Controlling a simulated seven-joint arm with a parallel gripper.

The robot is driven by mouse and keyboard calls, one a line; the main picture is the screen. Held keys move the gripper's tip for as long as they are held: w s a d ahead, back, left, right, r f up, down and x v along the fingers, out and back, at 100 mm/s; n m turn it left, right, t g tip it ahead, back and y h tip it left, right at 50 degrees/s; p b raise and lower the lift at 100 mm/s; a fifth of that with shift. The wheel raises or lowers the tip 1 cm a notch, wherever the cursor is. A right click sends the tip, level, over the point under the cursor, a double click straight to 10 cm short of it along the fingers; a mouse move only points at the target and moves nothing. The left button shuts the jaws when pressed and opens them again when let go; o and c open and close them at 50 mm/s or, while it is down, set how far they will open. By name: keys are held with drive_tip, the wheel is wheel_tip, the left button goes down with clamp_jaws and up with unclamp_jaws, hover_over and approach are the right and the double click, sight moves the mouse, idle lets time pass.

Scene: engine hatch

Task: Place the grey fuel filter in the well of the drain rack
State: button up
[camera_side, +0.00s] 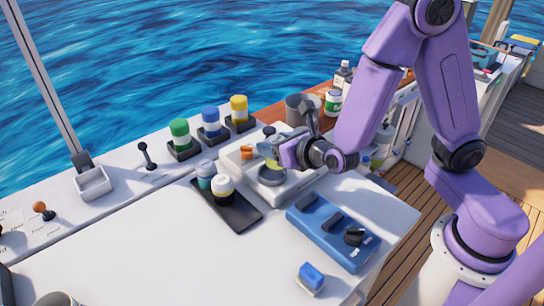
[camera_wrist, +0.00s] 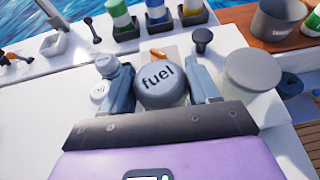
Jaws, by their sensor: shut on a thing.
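The grey fuel filter (camera_wrist: 160,82), with "fuel" on its round cap, is held between the two fingers of my gripper (camera_wrist: 162,92) in the wrist view. A pale yellowish body shows below the cap. In the side view my gripper (camera_side: 274,153) is over the white block (camera_side: 238,158), and part of the filter shows pale yellow at its fingertips. A round grey ring or disc (camera_side: 272,176) is on the near part of this block, just below the gripper. I cannot tell for sure which holder is the drain rack, or whether the filter touches the block.
A black tray (camera_side: 243,217) holds two jars left of the block. A blue box (camera_side: 333,232) with black parts lies nearer. Green (camera_side: 181,138), blue (camera_side: 211,123) and yellow (camera_side: 239,112) containers stand behind. A grey pot (camera_side: 297,109) is at the back.

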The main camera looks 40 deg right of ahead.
drive_tip(key=shift+w+a+f, duration=0.15)
drive_tip(key=shift+w+f, duration=0.55)
drive_tip(key=shift+f, duration=1.6)
drive_tip(key=shift+f, duration=0.1)
drive_tip(key=o, duration=1.2)
